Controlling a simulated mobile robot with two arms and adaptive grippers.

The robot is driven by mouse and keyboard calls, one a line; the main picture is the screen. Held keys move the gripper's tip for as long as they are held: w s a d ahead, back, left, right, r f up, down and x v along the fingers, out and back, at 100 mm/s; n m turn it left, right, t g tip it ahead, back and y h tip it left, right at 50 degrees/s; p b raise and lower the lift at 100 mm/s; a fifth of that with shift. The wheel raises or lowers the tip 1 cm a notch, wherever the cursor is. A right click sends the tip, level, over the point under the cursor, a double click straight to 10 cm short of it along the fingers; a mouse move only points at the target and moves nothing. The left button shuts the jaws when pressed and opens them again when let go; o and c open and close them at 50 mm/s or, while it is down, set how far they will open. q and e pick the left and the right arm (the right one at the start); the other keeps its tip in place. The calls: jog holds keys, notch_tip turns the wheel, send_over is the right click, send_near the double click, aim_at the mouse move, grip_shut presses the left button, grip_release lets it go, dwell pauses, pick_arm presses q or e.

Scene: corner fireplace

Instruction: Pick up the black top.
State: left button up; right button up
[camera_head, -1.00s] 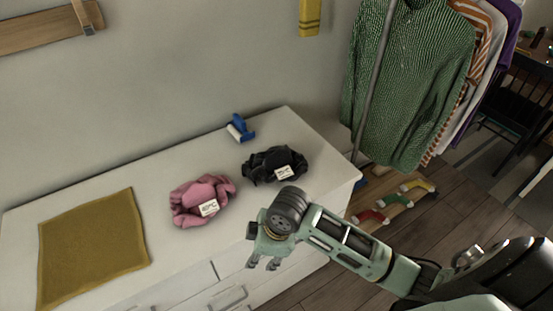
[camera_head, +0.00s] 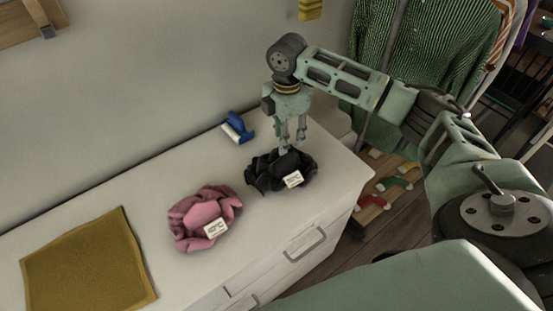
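The black top (camera_head: 268,174) lies crumpled on the white dresser top, with a white label on its front. My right gripper (camera_head: 292,146) points down just above the back of the black top. Its two fingers are apart with nothing seen between them. I cannot tell whether the fingertips touch the cloth. My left gripper is not in the picture.
A pink crumpled garment (camera_head: 203,212) with a label lies left of the black top. A blue and white lint roller (camera_head: 238,128) lies behind. A mustard cloth (camera_head: 85,265) lies flat at the left. The dresser (camera_head: 318,222) has drawers below; hanging clothes (camera_head: 430,60) are behind my arm.

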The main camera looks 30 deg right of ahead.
aim_at(285, 155)
jog(key=f, duration=0.1)
jog(key=s+f+p, duration=0.1)
jog(key=f, duration=0.1)
jog(key=shift+s+a+f, duration=0.15)
jog(key=shift+a+f, duration=0.2)
notch_tip(285, 155, down, 3)
jog(key=shift+r+p, duration=0.2)
jog(key=shift+p, duration=0.25)
jog(key=shift+f, duration=0.35)
jog(key=c, duration=0.8)
grip_shut()
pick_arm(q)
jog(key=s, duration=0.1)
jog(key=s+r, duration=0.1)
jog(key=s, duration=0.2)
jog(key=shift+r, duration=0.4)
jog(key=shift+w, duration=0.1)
